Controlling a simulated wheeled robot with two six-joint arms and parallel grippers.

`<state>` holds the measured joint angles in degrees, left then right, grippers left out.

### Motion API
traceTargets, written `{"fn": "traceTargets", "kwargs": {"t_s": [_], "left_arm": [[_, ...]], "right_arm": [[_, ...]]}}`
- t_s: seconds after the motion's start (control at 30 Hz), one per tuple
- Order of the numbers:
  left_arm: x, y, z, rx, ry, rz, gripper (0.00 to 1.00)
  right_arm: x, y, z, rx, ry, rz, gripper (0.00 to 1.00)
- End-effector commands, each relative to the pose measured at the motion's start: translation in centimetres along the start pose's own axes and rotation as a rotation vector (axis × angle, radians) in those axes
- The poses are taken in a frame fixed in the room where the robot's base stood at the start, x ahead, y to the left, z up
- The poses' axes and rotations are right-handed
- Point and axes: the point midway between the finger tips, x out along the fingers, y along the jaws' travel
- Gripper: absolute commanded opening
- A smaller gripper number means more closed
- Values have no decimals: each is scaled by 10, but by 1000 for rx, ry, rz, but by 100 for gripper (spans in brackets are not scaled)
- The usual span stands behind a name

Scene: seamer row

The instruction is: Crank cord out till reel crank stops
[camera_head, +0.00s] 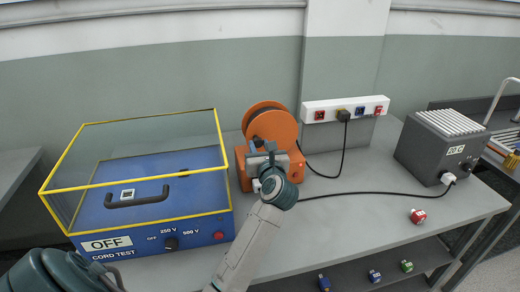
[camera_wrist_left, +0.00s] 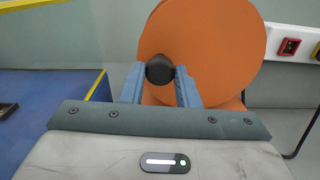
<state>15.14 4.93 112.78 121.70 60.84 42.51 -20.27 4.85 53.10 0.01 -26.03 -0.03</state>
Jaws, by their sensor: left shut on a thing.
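The orange cord reel (camera_head: 270,124) stands on the bench in front of the wall, on an orange base (camera_head: 243,168). A black cord (camera_head: 330,176) runs from it up to the socket strip. My left gripper (camera_head: 266,160) is in front of the reel. In the left wrist view the gripper (camera_wrist_left: 160,80) has its two blue-grey fingers on either side of the round black crank knob (camera_wrist_left: 160,69), shut on it. The orange reel disc (camera_wrist_left: 205,50) fills the view behind the knob. The rest of the crank is hidden. My right gripper is not in view.
A yellow-edged clear test box (camera_head: 140,185) marked OFF and CORD TEST stands left of the reel. A white socket strip (camera_head: 345,109) holds a plug (camera_head: 343,115). A grey 20 C unit (camera_head: 440,145) with its own cable stands right. A red plug (camera_head: 418,216) lies near the front edge.

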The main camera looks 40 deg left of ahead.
Motion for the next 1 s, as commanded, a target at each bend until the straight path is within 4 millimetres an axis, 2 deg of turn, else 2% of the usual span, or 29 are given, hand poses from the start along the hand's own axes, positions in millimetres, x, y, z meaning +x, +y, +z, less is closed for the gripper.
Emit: {"fn": "traceTargets", "kwargs": {"t_s": [0.43, 0.47, 0.57, 1.0], "left_arm": [[0, 0, 0, -8, 0, 0, 0], [0, 0, 0, -8, 0, 0, 32], [0, 0, 0, -8, 0, 0, 51], [-3, -6, -1, -8, 1, 2, 51]], "right_arm": [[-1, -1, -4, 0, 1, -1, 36], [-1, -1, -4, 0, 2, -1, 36], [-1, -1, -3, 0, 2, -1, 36], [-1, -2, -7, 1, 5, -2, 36]]}}
